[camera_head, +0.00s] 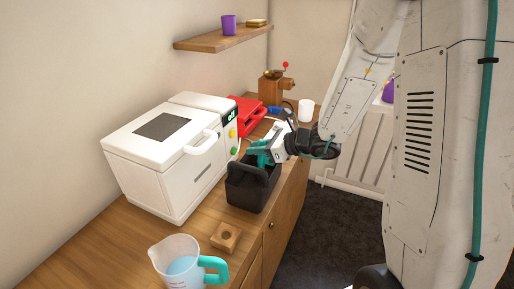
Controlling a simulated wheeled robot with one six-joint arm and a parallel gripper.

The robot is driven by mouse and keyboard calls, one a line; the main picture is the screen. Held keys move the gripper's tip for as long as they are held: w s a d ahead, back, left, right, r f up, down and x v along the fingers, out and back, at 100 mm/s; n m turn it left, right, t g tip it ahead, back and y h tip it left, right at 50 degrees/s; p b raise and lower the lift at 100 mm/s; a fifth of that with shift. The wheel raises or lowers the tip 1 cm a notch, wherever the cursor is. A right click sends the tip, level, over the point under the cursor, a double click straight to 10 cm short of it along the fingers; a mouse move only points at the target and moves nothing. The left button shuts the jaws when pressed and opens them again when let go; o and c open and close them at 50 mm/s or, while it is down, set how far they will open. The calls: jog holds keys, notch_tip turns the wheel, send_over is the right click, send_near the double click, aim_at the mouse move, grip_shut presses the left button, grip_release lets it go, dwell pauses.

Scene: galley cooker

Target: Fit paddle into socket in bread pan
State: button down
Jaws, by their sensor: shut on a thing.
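The bread pan (246,198) is a dark, open-topped box standing on the wooden counter in front of the white bread machine. My gripper (258,156) has teal fingers and reaches in from the right, low over the pan's opening. It is shut on the paddle, which is hardly visible between the fingers and the pan walls. The socket on the pan's floor is hidden, so I cannot tell whether the paddle touches it.
The bread machine (160,155) stands close on the left, lid down. A small wooden block (226,237) with a round hollow and a jug of bluish liquid (178,264) stand nearer. A red case (246,112), a grinder (271,90) and a white cup (306,110) stand behind.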

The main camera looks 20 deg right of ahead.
jog(key=shift+f, duration=1.05)
dwell(0.9)
jog(key=shift+r, duration=0.75)
jog(key=shift+f, duration=1.05)
dwell(1.0)
jog(key=c, duration=1.2)
grip_release()
jog(key=v, duration=0.7)
jog(key=shift+s+d+r, duration=0.1)
jog(key=shift+s+d, duration=0.1)
